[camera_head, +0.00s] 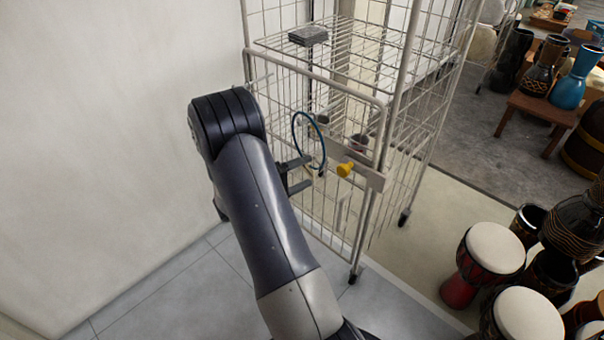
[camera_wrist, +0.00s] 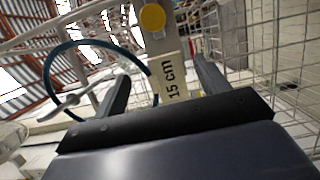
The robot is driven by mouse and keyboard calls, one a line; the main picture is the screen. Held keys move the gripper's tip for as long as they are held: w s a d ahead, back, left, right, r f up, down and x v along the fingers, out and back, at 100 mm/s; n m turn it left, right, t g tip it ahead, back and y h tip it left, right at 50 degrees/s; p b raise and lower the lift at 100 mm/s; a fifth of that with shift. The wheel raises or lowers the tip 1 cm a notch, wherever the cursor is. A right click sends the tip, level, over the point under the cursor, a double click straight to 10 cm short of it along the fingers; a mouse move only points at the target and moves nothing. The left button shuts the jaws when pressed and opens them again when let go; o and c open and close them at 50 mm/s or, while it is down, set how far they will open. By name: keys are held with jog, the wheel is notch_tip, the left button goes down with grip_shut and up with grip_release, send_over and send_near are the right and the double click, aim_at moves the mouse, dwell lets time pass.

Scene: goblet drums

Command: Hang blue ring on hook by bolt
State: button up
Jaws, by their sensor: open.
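The thin blue ring (camera_head: 294,125) stands upright at the front of the wire cage, just beyond my gripper (camera_head: 309,171). In the wrist view the ring (camera_wrist: 47,70) arcs to the left, and its right side passes near the left finger. A pale rod with a rounded end (camera_wrist: 72,99) shows within the ring's outline; I cannot tell whether it is the hook or whether the ring rests on it. The yellow bolt knob (camera_head: 345,169) is right of the ring; it also shows in the wrist view (camera_wrist: 152,17). My gripper (camera_wrist: 160,82) is open, fingers apart.
A "15 cm" tag (camera_wrist: 172,82) shows between the fingers. The wire cage (camera_head: 384,120) stands ahead, with a dark grey block (camera_head: 308,36) on its upper shelf. A plain wall (camera_head: 110,130) is at left. Several drums (camera_head: 496,248) crowd the right. Floor tiles show below.

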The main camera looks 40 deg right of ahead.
jog(key=w+a, duration=0.2)
jog(key=a, duration=0.8)
jog(key=shift+a, duration=0.35)
jog(key=shift+d, duration=0.1)
jog(key=d, duration=0.3)
jog(key=s+d, duration=0.1)
jog(key=d, duration=0.3)
jog(key=s+d+p, duration=0.1)
jog(key=d, duration=0.2)
jog(key=shift+d+r, duration=0.25)
jog(key=shift+r, duration=0.1)
jog(key=shift+a+r+p, duration=0.3)
jog(key=shift+a+p, duration=0.15)
jog(key=shift+p, duration=0.2)
